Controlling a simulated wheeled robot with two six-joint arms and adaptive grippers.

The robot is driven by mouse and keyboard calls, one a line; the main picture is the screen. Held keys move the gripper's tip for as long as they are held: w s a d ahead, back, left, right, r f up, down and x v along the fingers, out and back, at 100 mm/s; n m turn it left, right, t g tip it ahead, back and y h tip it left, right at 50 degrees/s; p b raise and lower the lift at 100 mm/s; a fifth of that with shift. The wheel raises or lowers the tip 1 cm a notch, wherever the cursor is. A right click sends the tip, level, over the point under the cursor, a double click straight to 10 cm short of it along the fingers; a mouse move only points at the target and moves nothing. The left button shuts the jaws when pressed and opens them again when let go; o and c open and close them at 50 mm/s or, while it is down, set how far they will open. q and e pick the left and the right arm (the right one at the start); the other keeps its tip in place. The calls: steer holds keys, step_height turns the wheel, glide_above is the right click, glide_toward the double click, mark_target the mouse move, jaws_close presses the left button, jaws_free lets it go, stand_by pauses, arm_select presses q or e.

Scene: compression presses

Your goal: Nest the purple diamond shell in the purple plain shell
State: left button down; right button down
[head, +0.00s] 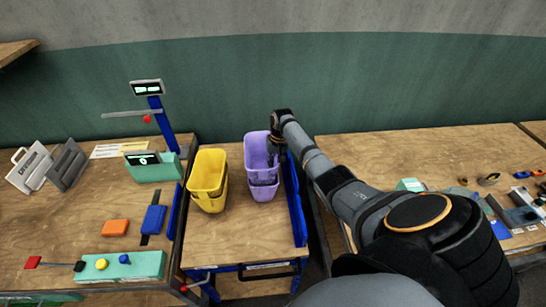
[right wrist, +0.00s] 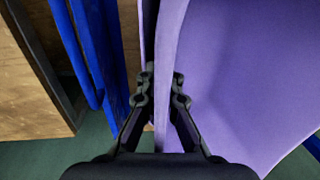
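Two purple shells stand one in the other on the middle table in the head view. The upper purple shell (head: 256,150) rises well above the rim of the lower purple shell (head: 264,191). No diamond marking can be made out on either, so I cannot tell them apart by pattern. My right gripper (head: 277,150) is at the right wall of the upper shell. In the right wrist view, my right gripper (right wrist: 162,98) has its fingers on both sides of a purple wall (right wrist: 240,70), closed on it. How deep the upper shell sits is hidden. My left gripper is out of view.
Yellow nested bins (head: 208,180) stand just left of the purple shells. A blue rail (head: 296,205) edges the table on the right. The table front (head: 245,235) is clear. The left bench holds a teal control box (head: 120,266); the right bench holds small parts.

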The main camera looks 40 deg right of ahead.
steer(key=c, duration=1.4)
jaws_free()
steer(key=shift+c, duration=0.2)
step_height(320, 180, up, 5)
steer(key=p, duration=0.5)
steer(key=shift+r+p, duration=0.2)
steer(key=shift+p, duration=0.1)
steer(key=shift+r, duration=2.35)
